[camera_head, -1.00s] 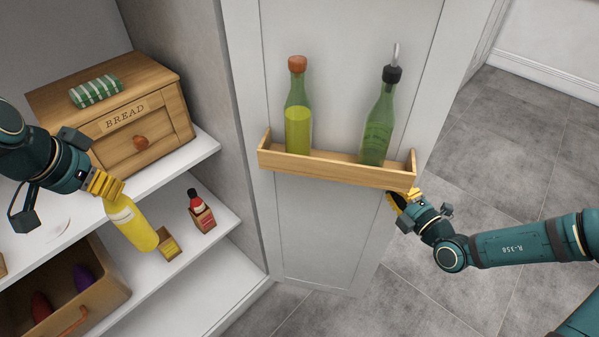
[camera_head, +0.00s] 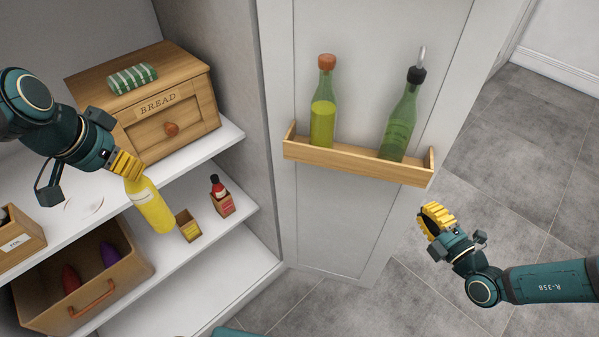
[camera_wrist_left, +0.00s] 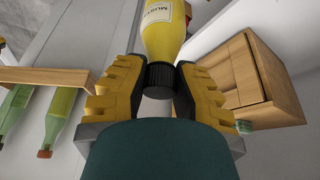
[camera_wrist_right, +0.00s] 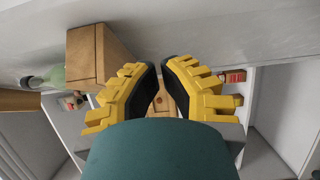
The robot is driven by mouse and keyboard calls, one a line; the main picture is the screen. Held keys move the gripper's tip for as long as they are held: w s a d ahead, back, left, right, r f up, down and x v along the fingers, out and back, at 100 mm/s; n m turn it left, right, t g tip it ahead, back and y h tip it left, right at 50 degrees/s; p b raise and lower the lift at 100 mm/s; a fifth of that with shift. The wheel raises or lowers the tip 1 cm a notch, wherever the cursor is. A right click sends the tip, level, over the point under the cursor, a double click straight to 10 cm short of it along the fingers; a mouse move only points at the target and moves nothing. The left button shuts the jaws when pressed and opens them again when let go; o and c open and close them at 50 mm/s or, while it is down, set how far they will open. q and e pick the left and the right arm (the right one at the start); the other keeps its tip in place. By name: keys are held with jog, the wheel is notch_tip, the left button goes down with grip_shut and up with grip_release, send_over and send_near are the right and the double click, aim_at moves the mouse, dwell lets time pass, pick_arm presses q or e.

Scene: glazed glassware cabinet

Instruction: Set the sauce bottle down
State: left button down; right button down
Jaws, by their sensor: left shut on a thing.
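The sauce bottle (camera_head: 153,208) is yellow with a pale label and leans, its base toward the lower right. My left gripper (camera_head: 127,165) is shut on its top end; the left wrist view shows the fingers (camera_wrist_left: 160,85) around the dark cap, with the yellow bottle (camera_wrist_left: 163,35) beyond. The bottle's base is close beside a small open wooden box with a yellow label (camera_head: 189,228); I cannot tell whether they touch. My right gripper (camera_head: 436,215) is in front of the floor, clear of the door. Its fingertips (camera_wrist_right: 163,67) show a narrow gap and hold nothing.
A red bottle stands in a red-labelled box (camera_head: 224,206) on the shelf. A bread box (camera_head: 190,118) stands on the shelf above. A basket (camera_head: 130,262) is at lower left. The door rack (camera_head: 350,164) holds two green bottles. Grey floor (camera_head: 500,160) is free at right.

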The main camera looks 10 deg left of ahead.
pick_arm(q)
jog(key=shift+s+a+r, duration=0.15)
jog(key=shift+s+r, duration=0.05)
jog(key=shift+r, duration=0.15)
jog(key=shift+w, duration=0.1)
pick_arm(e)
jog(key=v, duration=0.4)
jog(key=shift+s+d+r, duration=0.1)
jog(key=shift+s+d, duration=0.15)
jog(key=shift+s, duration=0.05)
